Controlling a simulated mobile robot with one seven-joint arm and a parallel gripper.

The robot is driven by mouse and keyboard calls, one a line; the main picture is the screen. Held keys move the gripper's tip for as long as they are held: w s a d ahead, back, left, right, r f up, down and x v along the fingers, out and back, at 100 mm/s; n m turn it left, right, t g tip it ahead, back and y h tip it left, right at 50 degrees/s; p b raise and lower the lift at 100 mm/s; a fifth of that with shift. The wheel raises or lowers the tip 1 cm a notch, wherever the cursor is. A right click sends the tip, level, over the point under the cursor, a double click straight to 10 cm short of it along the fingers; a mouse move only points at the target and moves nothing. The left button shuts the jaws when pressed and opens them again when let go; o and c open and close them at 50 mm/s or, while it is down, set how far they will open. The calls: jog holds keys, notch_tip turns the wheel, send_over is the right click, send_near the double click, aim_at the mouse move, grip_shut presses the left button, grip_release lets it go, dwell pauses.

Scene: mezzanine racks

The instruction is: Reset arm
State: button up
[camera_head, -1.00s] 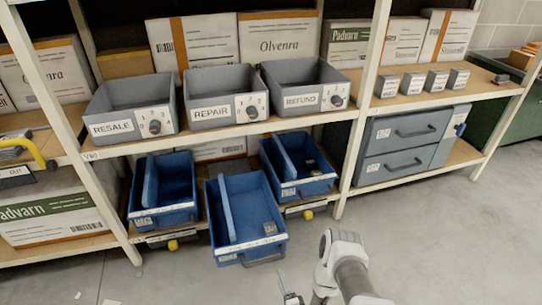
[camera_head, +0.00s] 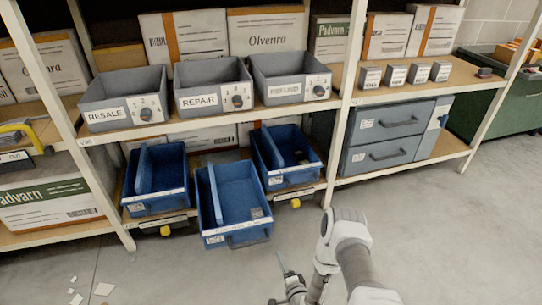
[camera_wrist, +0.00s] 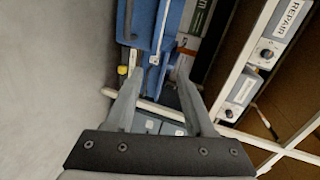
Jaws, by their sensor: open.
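My arm (camera_head: 352,248) rises from the lower right of the head view, bent, in front of the rack. My gripper (camera_head: 284,276) hangs at the bottom edge of that view, below and right of the middle blue bin (camera_head: 232,208), and is apart from it. In the wrist view my gripper (camera_wrist: 157,80) shows two grey fingers spread apart with nothing held between them. Beyond the fingers are blue bin sides (camera_wrist: 158,35) and the rack's white frame.
Grey bins marked RESALE (camera_head: 124,100), REPAIR (camera_head: 213,90) and REFUND (camera_head: 290,80) stand on the shelf. The middle blue bin juts out over the floor. A blue-grey drawer unit (camera_head: 390,138) sits right. The concrete floor (camera_head: 465,240) is clear right; scraps lie lower left.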

jog(key=w+d+r+n+g+b, duration=0.2)
jog(key=w+r+n, duration=0.3)
jog(key=w+r, duration=0.75)
jog(key=d+r+n+g+h+b, duration=0.2)
jog(key=d+r+n+h, duration=0.15)
jog(key=r, duration=1.35)
jog(key=s+d+r+n+g+h+b, duration=0.1)
jog(key=s+d+r+n+g+b, duration=0.1)
jog(key=s+r, duration=0.85)
jog(key=s+d+r+n+g+b, duration=0.1)
jog(key=s+d+r+b, duration=0.15)
jog(key=s+r, duration=0.8)
jog(key=s+f+n+g, duration=0.2)
jog(key=s+f, duration=0.2)
jog(key=s, duration=1.2)
notch_tip(320, 180, up, 23)
jog(key=p, duration=2.2)
jog(key=shift+s, duration=0.3)
